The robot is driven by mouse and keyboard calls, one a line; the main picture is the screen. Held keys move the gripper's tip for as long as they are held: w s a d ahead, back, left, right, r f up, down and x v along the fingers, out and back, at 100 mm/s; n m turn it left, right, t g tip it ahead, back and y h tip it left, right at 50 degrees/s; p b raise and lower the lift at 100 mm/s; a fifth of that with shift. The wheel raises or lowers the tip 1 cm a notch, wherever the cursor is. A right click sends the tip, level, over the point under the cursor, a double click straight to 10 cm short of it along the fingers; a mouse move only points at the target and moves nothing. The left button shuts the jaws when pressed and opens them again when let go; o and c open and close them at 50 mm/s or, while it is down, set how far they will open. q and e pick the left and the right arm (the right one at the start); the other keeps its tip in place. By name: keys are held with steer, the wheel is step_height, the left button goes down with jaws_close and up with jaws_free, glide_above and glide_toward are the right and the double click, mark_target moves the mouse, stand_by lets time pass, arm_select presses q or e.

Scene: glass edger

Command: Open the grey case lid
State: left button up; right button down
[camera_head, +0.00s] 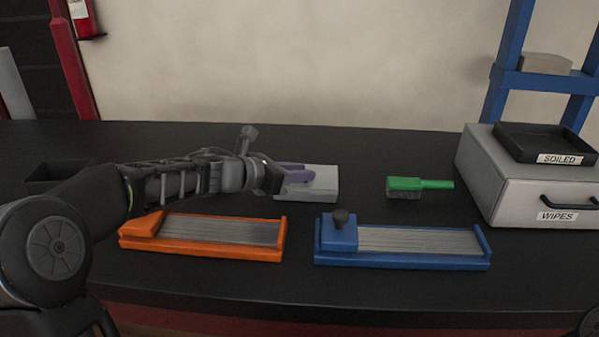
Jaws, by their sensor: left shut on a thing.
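My left gripper (279,178) reaches in from the left, low over the case's left end, and is shut on the purple piece. The fingers and wrist hide the case's left end, and I cannot tell whether the lid is raised. My right gripper is out of view.
An orange tray (150,242) and a blue tray (400,262) with a dark knob lie in front. A green brush (420,184) lies to the right. A grey drawer box (520,200) labelled WIPES carries a black SOILED tray (510,135). A dark bin (45,184) stands at the left.

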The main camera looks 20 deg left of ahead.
arm_select(q)
jaws_close()
stand_by(0.8)
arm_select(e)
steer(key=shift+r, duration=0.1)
